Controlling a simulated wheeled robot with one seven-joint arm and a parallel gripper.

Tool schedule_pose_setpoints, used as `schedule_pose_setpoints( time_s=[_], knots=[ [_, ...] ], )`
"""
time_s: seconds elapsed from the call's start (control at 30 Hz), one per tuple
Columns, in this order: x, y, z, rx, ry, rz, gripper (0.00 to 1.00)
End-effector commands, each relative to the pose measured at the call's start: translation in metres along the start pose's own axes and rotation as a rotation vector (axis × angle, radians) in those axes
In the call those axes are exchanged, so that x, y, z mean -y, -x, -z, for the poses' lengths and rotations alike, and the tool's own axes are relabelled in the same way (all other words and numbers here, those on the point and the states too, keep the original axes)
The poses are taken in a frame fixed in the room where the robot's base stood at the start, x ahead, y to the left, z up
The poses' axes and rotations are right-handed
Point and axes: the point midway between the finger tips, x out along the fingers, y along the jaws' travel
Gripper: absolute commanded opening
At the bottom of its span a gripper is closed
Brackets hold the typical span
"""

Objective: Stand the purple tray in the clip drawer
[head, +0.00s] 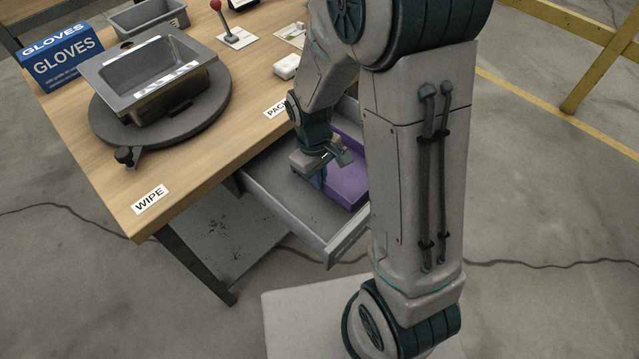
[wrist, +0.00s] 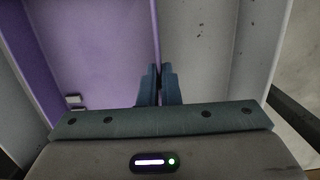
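The purple tray (head: 345,188) is in the open grey drawer (head: 283,215) under the table top, with its broad face showing. My arm hides part of it in the head view. In the wrist view the tray (wrist: 100,45) fills the left side, and its thin edge runs down between my fingers. My gripper (wrist: 160,72) has its fingers close together on that edge, with almost no gap. In the head view my gripper (head: 322,172) is at the tray's left side. Small grey pieces (wrist: 75,100) show against the tray in the wrist view.
The drawer's bare floor and side wall (wrist: 252,50) lie right of the tray in the wrist view. On the table are a grey bin (head: 150,75) on a dark turntable, a blue gloves box (head: 62,58), a red-knobbed lever (head: 225,22) and a white block (head: 287,66).

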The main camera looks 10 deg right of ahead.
Motion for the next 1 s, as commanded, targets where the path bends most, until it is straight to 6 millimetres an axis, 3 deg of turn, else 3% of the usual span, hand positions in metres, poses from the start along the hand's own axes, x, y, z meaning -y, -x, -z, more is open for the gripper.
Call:
schedule_pose_setpoints(
  time_s=[0.2,0.57,0.67,1.0],
  knots=[
    [0.001,-0.031,0.003,0.003,0.000,0.001,0.00],
    [0.000,-0.035,0.004,0.000,0.000,0.000,0.00],
    [0.000,-0.034,0.004,0.000,0.000,0.000,0.25],
    [0.000,-0.031,0.004,0.000,0.000,0.000,0.25]
  ],
)
